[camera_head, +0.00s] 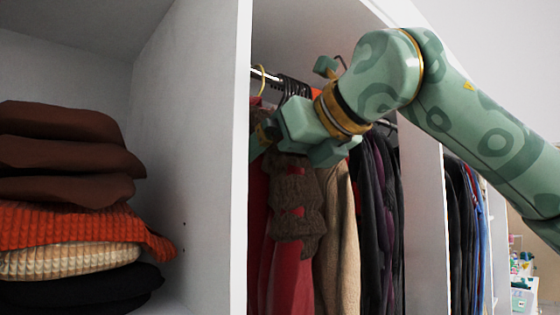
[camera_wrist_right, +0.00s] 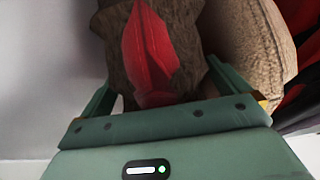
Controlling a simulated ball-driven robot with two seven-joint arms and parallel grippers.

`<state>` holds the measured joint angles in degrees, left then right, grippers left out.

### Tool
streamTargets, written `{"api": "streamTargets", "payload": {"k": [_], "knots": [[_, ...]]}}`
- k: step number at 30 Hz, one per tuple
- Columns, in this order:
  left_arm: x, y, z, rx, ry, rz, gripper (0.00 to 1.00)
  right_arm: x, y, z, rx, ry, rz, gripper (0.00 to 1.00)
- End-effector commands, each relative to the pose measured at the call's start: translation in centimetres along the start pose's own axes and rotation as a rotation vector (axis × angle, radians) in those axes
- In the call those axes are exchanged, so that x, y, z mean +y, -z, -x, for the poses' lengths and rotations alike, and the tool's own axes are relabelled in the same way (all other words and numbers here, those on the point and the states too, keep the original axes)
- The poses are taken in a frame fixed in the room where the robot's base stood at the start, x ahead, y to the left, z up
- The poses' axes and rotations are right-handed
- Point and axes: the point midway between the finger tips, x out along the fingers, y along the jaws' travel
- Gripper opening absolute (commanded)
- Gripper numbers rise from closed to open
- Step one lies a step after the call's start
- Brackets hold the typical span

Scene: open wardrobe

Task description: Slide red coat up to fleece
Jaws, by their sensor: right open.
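A red coat (camera_head: 290,278) hangs in the middle wardrobe section, with a shaggy brown part (camera_head: 298,205) over its upper front. The tan fleece (camera_head: 340,240) hangs just to its right. In the right wrist view the brown part and red cloth (camera_wrist_right: 150,45) fill the space ahead of the jaws, and the tan cloth (camera_wrist_right: 245,45) is at the upper right. My right gripper (camera_wrist_right: 158,80) is open, with its fingers either side of the brown and red garment. I cannot tell whether they touch it. The hanger tops are largely hidden behind my arm. My left gripper is out of view.
White panels (camera_head: 245,160) divide the wardrobe. Another red garment (camera_head: 258,215) hangs at the left end of the rail (camera_head: 262,73), and dark clothes (camera_head: 385,230) hang right of the fleece. Folded brown and orange knits (camera_head: 70,155) lie on the left shelf. My right arm crosses the opening.

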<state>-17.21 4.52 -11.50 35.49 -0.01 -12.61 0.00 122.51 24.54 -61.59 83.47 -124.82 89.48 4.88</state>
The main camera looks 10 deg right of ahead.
Motion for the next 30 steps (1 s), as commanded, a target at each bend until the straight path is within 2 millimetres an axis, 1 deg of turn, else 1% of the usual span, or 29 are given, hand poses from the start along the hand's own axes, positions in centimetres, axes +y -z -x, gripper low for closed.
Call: {"api": "streamTargets", "payload": {"k": [2,5,8,12,15,18,21,24,30], "knots": [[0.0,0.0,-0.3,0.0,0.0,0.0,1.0,-0.1,0.0,0.7,-0.003,0.002,0.0,1.0],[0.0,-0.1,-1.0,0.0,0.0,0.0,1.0,0.0,0.1,2.5,-0.005,0.002,0.0,1.0],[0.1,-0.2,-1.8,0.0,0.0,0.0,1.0,0.0,0.2,5.0,-0.006,0.003,0.0,1.0],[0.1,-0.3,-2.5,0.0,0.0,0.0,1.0,0.0,0.1,9.0,-0.005,0.003,-0.001,1.0],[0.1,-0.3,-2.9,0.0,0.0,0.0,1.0,0.1,0.1,11.6,-0.005,0.002,0.001,1.0],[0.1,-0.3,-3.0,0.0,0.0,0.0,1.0,0.1,0.0,13.6,-0.004,0.001,0.001,1.0],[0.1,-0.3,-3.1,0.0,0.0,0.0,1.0,0.2,0.0,15.0,-0.002,0.0,0.002,1.0],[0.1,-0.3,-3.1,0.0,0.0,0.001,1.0,0.2,0.0,15.8,-0.001,0.0,0.002,1.0],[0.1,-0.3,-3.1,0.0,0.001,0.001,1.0,0.2,0.0,16.1,0.0,-0.001,0.002,1.0]]}}
